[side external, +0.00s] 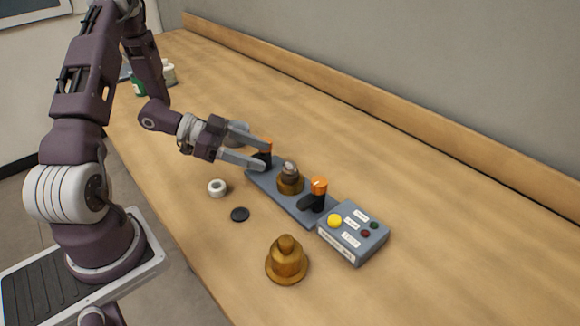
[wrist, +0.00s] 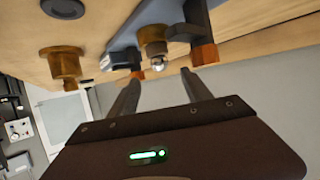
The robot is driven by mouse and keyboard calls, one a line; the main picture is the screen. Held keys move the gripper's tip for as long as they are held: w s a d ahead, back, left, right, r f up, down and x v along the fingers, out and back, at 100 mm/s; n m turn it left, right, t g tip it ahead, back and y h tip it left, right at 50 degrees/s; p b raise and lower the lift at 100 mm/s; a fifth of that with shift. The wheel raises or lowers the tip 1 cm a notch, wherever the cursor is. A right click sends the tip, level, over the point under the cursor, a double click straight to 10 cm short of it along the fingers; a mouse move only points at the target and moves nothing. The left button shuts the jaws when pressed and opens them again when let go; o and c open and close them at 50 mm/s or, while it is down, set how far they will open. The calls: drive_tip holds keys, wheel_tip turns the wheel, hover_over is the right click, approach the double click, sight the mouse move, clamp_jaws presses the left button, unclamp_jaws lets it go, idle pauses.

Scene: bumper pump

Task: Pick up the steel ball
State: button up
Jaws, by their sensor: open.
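The steel ball (side external: 289,167) sits on top of a brass fitting (side external: 290,184) in the middle of a grey-blue base plate (side external: 298,211). It also shows in the wrist view as a small shiny ball (wrist: 158,65) at the end of the brass fitting (wrist: 153,45). My gripper (side external: 264,154) is open and empty, just left of the ball in the side view. In the wrist view, my gripper's two fingers (wrist: 160,82) point toward the ball, which appears between and just beyond their tips. The fingers look apart from the ball.
Orange-tipped black clamps (side external: 318,187) flank the fitting, one close to my fingers. A control box (side external: 353,234) with a yellow button adjoins the plate. A brass bell-shaped part (side external: 286,262), a black disc (side external: 240,214) and a white ring (side external: 217,187) lie nearer. The table behind the plate is clear.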

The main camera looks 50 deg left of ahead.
sight(284, 165)
drive_tip(key=x, duration=0.7)
drive_tip(key=shift+w+f, duration=0.1)
drive_tip(key=shift+f, duration=0.1)
clamp_jaws()
